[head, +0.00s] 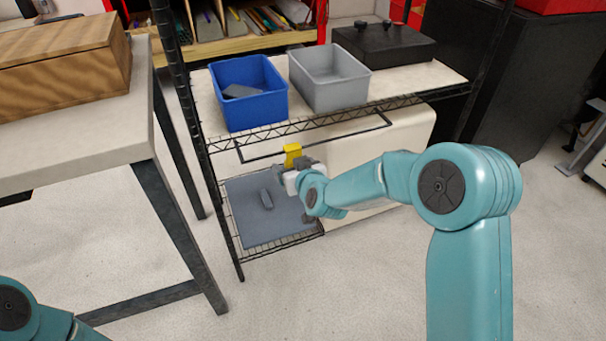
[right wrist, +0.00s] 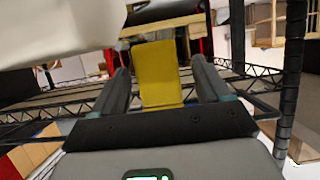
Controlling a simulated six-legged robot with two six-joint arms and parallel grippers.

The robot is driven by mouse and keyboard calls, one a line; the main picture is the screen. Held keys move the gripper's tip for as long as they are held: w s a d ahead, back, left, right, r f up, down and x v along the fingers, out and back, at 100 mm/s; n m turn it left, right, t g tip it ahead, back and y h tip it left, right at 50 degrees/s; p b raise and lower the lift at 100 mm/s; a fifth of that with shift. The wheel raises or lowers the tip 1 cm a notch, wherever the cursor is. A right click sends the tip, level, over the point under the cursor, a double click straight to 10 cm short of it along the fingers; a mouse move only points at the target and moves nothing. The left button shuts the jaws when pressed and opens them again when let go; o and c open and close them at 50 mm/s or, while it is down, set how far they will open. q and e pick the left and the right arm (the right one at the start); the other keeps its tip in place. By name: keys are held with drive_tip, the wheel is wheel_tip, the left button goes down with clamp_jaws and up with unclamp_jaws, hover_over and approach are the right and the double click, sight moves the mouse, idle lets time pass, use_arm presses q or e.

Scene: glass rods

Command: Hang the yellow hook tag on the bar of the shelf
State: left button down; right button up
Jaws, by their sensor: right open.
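The yellow hook tag (head: 292,155) is at the thin dark bar (head: 345,138) below the front edge of the shelf (head: 400,102). Its top appears to be over the bar; the exact contact is too small to tell. My right gripper (head: 300,168) is just below and beside the tag. In the right wrist view the tag (right wrist: 160,75) stands upright between my two fingers, with a gap on each side, so the gripper is open around it. Only a piece of my left arm shows at the lower left; its gripper is out of view.
A blue bin (head: 250,95) with a dark item inside, a grey bin (head: 330,78) and a black box (head: 385,45) stand on the shelf. A grey mat (head: 265,220) lies on the lower level. A table (head: 75,130) with a wooden box (head: 65,55) is at left.

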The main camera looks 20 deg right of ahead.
drive_tip(key=p+v, duration=0.2)
drive_tip(key=v, duration=1.2)
drive_tip(key=s+a+f+g+y, duration=0.1)
drive_tip(key=s+f+g, duration=0.25)
drive_tip(key=f, duration=0.65)
drive_tip(key=s+f+g, duration=0.2)
drive_tip(key=s+f, duration=0.2)
drive_tip(key=f, duration=0.5)
drive_tip(key=s+a+f+m+g+y, duration=0.1)
drive_tip(key=s+a+f+g, duration=0.3)
drive_tip(key=s, duration=0.4)
drive_tip(key=s+a+f+m+g+y, duration=0.1)
drive_tip(key=s+a+f+g+y, duration=0.1)
drive_tip(key=s+f+g, duration=0.35)
wheel_tip(320, 180, up, 24)
drive_tip(key=s+t+p, duration=0.2)
drive_tip(key=p, duration=2.3)
drive_tip(key=shift+s, duration=0.2)
drive_tip(key=shift+a, duration=0.1)
